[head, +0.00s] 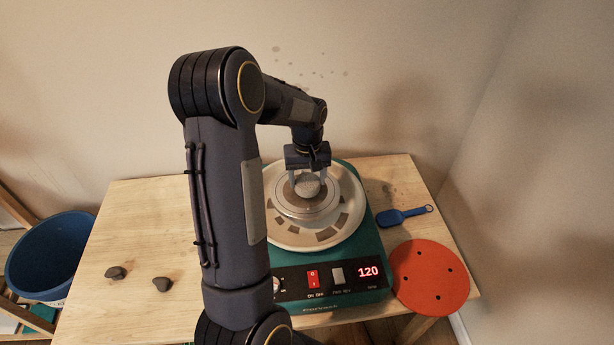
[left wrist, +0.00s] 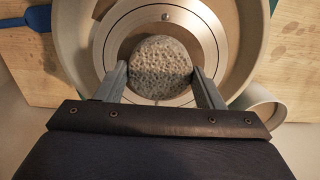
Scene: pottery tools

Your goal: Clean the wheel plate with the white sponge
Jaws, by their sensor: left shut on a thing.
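My left gripper (head: 307,177) is over the middle of the pottery wheel, pointing down. It is shut on the sponge (head: 307,187), a round, pale grey-white, pitted piece. In the left wrist view the sponge (left wrist: 160,67) sits between the two fingers, over the metal wheel plate (left wrist: 115,30). The round wheel plate (head: 310,212) has ring grooves and lies inside a pale splash pan (head: 284,236) with dark marks. I cannot tell whether the sponge touches the plate. My right gripper is in neither view.
The green wheel base (head: 375,250) has a red switch (head: 313,279) and a display reading 120. An orange disc (head: 430,278) and a blue-handled tool (head: 397,216) lie right of it. Two clay lumps (head: 116,272) lie left, near a blue bucket (head: 48,250). My left arm covers part of the table.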

